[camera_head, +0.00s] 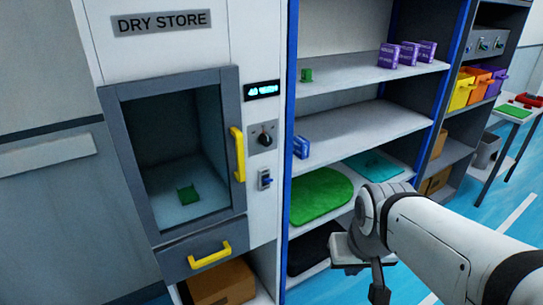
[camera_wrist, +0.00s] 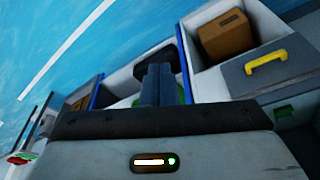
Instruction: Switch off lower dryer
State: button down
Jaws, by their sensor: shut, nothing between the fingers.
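The dryer is a tall white cabinet labelled "DRY STORE" (camera_head: 162,22), at left in the head view. Its grey-framed glass door (camera_head: 222,92) is closed, and a green item (camera_head: 188,194) shows inside. Right of the door are a lit display (camera_head: 262,90), a dark rotary knob (camera_head: 264,139) and a small switch with a blue part (camera_head: 265,180). The switch's setting is too small to tell. My gripper (camera_head: 379,288) is right of the dryer, apart from it, in front of the shelves. In the wrist view my gripper (camera_wrist: 160,82) is shut and empty.
Below the door is a grey drawer with a yellow handle (camera_head: 210,255), above a cardboard box (camera_head: 222,284). White shelves (camera_head: 365,129) hold small boxes and a green mat (camera_head: 318,196). Colored bins (camera_head: 462,90) stand farther right.

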jog(key=w+n+t+b, duration=0.2)
jog(key=w+t, duration=0.5)
jog(key=w, duration=1.1)
jog(key=w+a+n+t+y+b, duration=0.2)
jog(key=w+a+n+t+y, duration=0.1)
jog(key=w+a+y, duration=0.5)
jog(key=shift+w+a+n+t+y, duration=0.35)
jog(key=shift+w+a+n, duration=0.4)
jog(key=shift+a, duration=0.85)
jog(key=shift+w+r, duration=0.1)
jog(key=shift+w, duration=0.05)
jog(key=shift+w, duration=0.1)
